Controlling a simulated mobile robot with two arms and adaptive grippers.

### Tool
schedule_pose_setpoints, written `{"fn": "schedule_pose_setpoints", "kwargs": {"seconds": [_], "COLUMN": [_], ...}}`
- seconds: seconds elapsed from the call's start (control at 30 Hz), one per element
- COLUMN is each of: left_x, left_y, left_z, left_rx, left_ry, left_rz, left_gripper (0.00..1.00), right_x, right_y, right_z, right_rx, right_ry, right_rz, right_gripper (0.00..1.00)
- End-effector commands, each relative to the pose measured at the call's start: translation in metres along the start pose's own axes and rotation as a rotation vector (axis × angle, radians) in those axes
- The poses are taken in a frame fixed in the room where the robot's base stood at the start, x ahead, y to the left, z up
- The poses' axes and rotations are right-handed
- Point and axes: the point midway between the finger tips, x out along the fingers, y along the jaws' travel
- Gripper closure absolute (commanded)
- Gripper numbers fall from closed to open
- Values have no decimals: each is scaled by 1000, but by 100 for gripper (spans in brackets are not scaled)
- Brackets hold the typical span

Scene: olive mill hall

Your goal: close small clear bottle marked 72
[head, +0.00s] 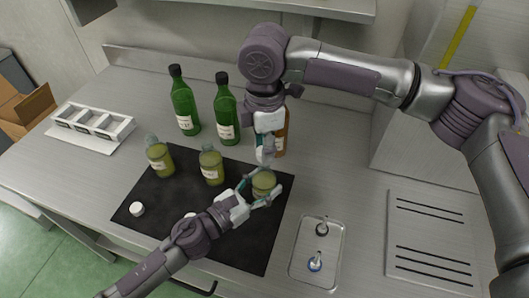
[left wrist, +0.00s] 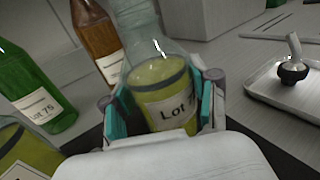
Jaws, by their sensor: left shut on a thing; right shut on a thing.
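A small clear bottle (head: 264,182) with yellow-green liquid stands upright on the dark mat (head: 160,230). Its label starts "Lot 7" in the left wrist view (left wrist: 158,90); the rest is hidden by a finger. My left gripper (head: 260,188) is shut around its body. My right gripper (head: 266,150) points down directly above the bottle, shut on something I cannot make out. The bottle's mouth is hidden in the head view. Two other small clear bottles (head: 159,158) (head: 211,167) stand on the mat to the left.
Two green bottles (head: 184,103) (head: 227,112) and a brown bottle (head: 282,135) stand behind. A white cap (head: 137,209) lies on the mat; another white piece is partly behind my left arm. A metal tray (head: 300,270) with two stoppers (head: 322,228) (head: 315,263) lies right. A white rack (head: 95,127) stands left.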

Motion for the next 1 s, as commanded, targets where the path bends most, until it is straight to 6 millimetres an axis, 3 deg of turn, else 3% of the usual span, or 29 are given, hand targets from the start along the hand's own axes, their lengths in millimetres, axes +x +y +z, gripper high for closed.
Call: {"fn": "schedule_pose_setpoints", "kwargs": {"seconds": [0.13, 0.67, 1.0], "left_x": [0, 0, 0], "left_y": [0, 0, 0], "left_z": [0, 0, 0], "left_rx": [1, 1, 1], "left_ry": [0, 0, 0], "left_rz": [0, 1, 1], "left_gripper": [100, 100, 100], "right_x": [14, 16, 32], "right_y": [0, 0, 0], "right_z": [0, 0, 0], "right_rx": [0, 0, 4], "right_ry": [0, 0, 0], "right_rz": [0, 1, 0], "right_gripper": [79, 79, 79]}}
